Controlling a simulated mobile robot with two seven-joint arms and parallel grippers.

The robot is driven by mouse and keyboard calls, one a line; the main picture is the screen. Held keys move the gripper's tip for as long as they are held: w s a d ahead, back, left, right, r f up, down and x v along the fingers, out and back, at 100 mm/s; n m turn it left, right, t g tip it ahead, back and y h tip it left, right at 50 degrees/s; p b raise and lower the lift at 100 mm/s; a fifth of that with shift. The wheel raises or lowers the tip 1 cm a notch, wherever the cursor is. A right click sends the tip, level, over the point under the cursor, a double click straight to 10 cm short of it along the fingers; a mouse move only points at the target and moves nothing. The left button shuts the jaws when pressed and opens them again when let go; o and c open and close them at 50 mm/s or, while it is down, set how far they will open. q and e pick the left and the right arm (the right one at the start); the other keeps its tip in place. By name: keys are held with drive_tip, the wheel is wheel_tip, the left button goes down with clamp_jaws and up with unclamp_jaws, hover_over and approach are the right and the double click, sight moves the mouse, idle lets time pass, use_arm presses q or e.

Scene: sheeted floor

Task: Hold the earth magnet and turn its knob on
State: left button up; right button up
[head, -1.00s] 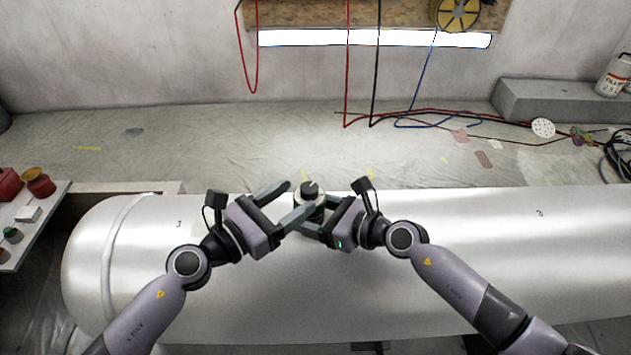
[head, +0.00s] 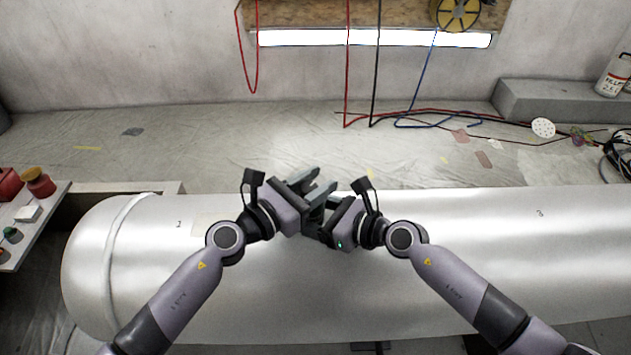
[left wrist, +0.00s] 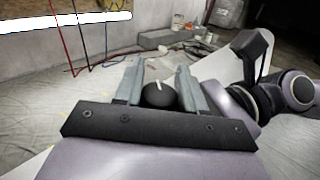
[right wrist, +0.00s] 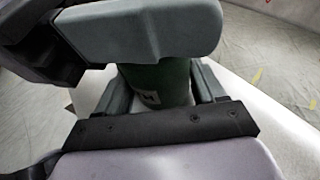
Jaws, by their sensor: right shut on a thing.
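The earth magnet has a green body (right wrist: 160,84) with a white mark, seen between my right gripper's fingers in the right wrist view. My right gripper (head: 312,222) is shut on this body. The black round knob (left wrist: 160,96) with a pale pointer line is on the magnet and shows in the left wrist view. My left gripper (head: 321,181) is open, with one finger on each side of the knob; I cannot tell whether they touch it. In the head view the magnet is almost wholly hidden by the grippers.
A large shiny metal cylinder (head: 460,250) lies under both arms. A shelf with red and green items (head: 25,215) is at the left. Cables (head: 440,118) lie on the sheeted floor behind, near a grey block (head: 560,98).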

use_arm(q)
drive_tip(key=shift+f+m+g+h, duration=0.1)
drive_tip(key=shift+m+g+h, duration=0.2)
drive_tip(key=shift+m+g, duration=0.15)
drive_tip(key=m+g+h, duration=0.1)
drive_tip(key=m+g, duration=0.1)
drive_tip(key=g, duration=0.1)
drive_tip(key=m+g+h, duration=0.2)
drive_tip(key=g, duration=0.1)
drive_tip(key=shift+s+d, duration=0.1)
drive_tip(key=shift+s, duration=0.1)
drive_tip(key=shift+s+d+m+g, duration=0.1)
drive_tip(key=shift+s+m+g, duration=0.1)
drive_tip(key=shift+m+g, duration=1.35)
drive_tip(key=shift+s+m+g, duration=0.2)
drive_tip(key=shift+m+g, duration=0.6)
drive_tip(key=shift+g, duration=1.3)
drive_tip(key=shift+s+m+g, duration=0.1)
drive_tip(key=shift+m+g, duration=0.2)
drive_tip(key=shift+g, duration=0.3)
drive_tip(key=o, duration=1)
drive_tip(key=v, duration=0.7)
drive_tip(key=shift+a, duration=0.35)
